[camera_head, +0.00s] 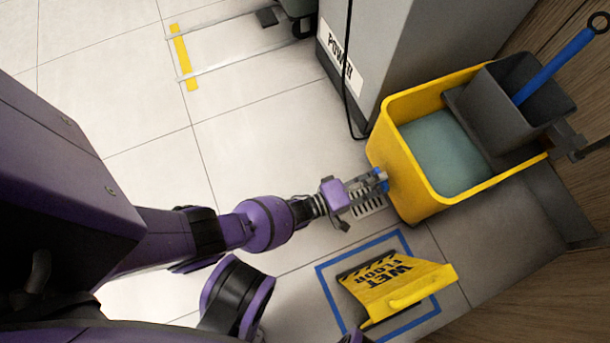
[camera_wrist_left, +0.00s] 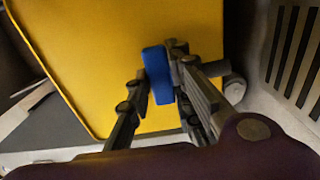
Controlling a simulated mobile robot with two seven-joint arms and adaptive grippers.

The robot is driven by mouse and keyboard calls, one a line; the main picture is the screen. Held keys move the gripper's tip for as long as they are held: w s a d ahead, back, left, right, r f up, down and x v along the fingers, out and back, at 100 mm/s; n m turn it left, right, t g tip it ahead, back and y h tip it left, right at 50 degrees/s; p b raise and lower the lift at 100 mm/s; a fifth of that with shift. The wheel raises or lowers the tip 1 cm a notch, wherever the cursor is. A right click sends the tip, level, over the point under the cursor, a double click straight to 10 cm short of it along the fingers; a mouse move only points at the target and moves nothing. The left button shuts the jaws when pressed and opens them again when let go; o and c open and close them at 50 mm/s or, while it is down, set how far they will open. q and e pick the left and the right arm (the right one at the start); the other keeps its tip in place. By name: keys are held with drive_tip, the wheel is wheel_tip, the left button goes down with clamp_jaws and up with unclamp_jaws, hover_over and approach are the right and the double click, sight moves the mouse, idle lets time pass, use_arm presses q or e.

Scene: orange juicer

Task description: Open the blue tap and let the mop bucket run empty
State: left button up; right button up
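The yellow mop bucket (camera_head: 408,178) stands upright against the wall, with grey-green water (camera_head: 445,150) inside. The blue tap (camera_wrist_left: 158,75) sits low on the bucket's side. My left gripper (camera_head: 378,181) reaches the tap from the left. In the left wrist view its two fingers (camera_wrist_left: 160,84) flank the blue handle and appear closed on it, one on each side. The handle lies along the fingers in that view. The tap's outlet is not clearly visible, and I see no stream of water. My right gripper is not in view.
A floor drain grate (camera_head: 369,205) lies just below the gripper. A yellow wet-floor sign (camera_head: 400,288) lies within a blue floor square. A grey cabinet marked POWER (camera_head: 375,50) with a hanging black cable stands behind. A grey wringer (camera_head: 500,100) with a blue handle (camera_head: 560,65) sits on the bucket.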

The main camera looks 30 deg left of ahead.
use_arm(q)
drive_tip(key=shift+d+n+t+y, duration=0.15)
drive_tip(key=shift+n+t+y, duration=0.15)
drive_tip(key=shift+n+y, duration=0.15)
clamp_jaws()
drive_tip(key=shift+n+t+y, duration=0.3)
drive_tip(key=shift+n+y, duration=0.05)
drive_tip(key=shift+y, duration=0.3)
drive_tip(key=o, duration=0.9)
unclamp_jaws()
drive_tip(key=v, duration=1.2)
drive_tip(key=shift+s, duration=0.1)
